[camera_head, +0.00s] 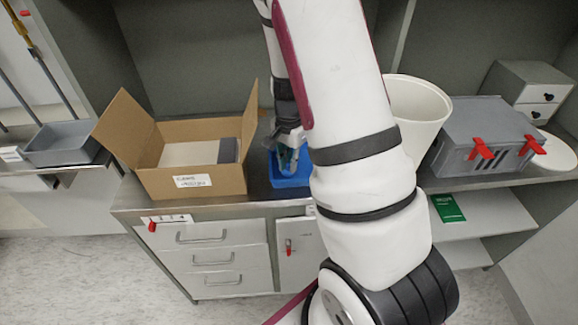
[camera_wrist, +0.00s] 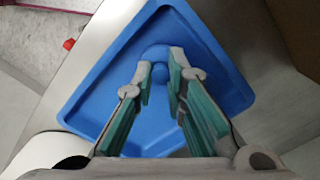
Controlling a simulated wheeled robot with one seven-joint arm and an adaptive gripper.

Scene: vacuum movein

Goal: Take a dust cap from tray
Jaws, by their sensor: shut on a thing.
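A blue tray (camera_head: 292,182) stands on the counter, to the right of a cardboard box. It fills much of the wrist view (camera_wrist: 95,92) as a shallow square with raised rims. My gripper (camera_wrist: 162,68) is over the tray with its green-padded fingers pointing into it. The fingers are shut on a small blue dust cap (camera_wrist: 160,74), whose rounded shape shows between the fingertips. A second rounded blue shape (camera_wrist: 155,52) shows just beyond the tips; I cannot tell if it is a separate cap. In the head view my gripper (camera_head: 289,160) partly hides the tray's inside.
The open cardboard box (camera_head: 215,182) stands close left of the tray. A white bin (camera_head: 418,108) and a grey case (camera_head: 478,130) with red latches stand to the right, behind my arm. A grey bin (camera_head: 62,143) is at the far left. Drawers are below the counter.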

